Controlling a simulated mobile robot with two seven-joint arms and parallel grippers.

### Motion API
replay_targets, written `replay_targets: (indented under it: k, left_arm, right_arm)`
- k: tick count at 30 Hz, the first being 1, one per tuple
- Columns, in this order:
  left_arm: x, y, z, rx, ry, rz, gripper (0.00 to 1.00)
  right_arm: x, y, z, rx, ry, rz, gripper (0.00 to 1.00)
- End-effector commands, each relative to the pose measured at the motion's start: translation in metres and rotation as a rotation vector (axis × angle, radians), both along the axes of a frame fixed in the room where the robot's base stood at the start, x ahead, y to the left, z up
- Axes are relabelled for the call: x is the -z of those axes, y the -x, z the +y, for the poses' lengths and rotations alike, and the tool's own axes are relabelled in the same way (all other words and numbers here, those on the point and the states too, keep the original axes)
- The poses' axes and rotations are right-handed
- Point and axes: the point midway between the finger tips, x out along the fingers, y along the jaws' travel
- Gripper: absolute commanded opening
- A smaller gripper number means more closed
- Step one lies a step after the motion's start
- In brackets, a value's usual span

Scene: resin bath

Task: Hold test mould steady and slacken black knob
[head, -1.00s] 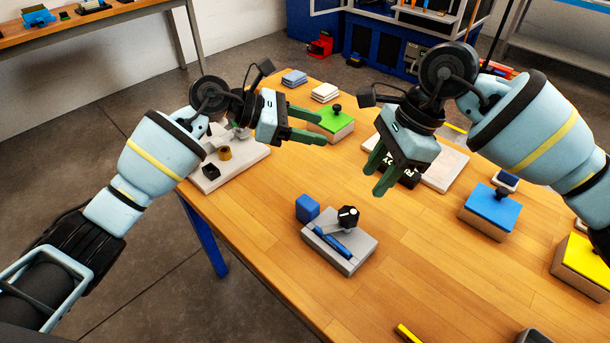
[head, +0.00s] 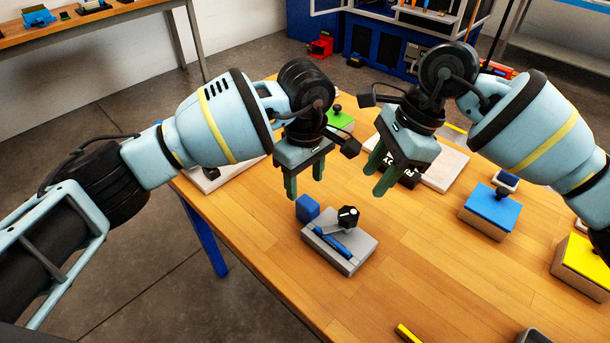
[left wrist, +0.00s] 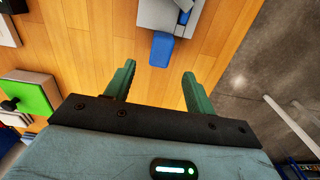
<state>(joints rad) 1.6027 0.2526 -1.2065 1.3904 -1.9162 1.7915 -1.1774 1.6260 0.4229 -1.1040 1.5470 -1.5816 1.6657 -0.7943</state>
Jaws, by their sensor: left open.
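The test mould appears to be the grey block (head: 358,258) on the wooden table, with a blue bar (head: 334,244) along its top. The black knob (head: 348,217) stands at its back. A blue block (head: 307,208) sits at its back left edge. My left gripper (head: 304,184) is open and empty, pointing down above and behind the blue block. In the left wrist view, the grey block (left wrist: 172,14) and blue block (left wrist: 161,50) lie beyond the spread fingers; the knob is not seen there. My right gripper (head: 377,180) is open and empty, above and behind the knob.
A blue-topped block (head: 495,208) and a yellow-topped block (head: 585,262) stand at right. A yellow stick (head: 408,333) lies in front. Table around the mould is mostly clear.

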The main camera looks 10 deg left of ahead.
Motion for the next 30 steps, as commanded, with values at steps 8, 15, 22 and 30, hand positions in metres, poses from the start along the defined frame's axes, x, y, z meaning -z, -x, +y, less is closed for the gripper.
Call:
replay_targets:
  k: [8,15,22,30]
  left_arm:
    - [0.037,0.001,-0.001,0.0,0.001,0.005,0.55]
    - [0.065,0.001,-0.001,-0.001,0.003,0.003,0.55]
    - [0.075,0.0,-0.001,0.0,0.003,0.001,0.55]
    - [0.075,0.0,-0.001,-0.001,0.003,0.001,0.48]
  right_arm:
    - [0.0,0.0,0.0,0.0,0.0,0.0,0.36]
    - [0.0,0.0,0.0,0.0,0.0,0.0,0.36]
    - [0.0,0.0,0.0,0.0,0.0,0.0,0.36]
    - [0.0,0.0,0.0,0.0,0.0,0.0,0.36]
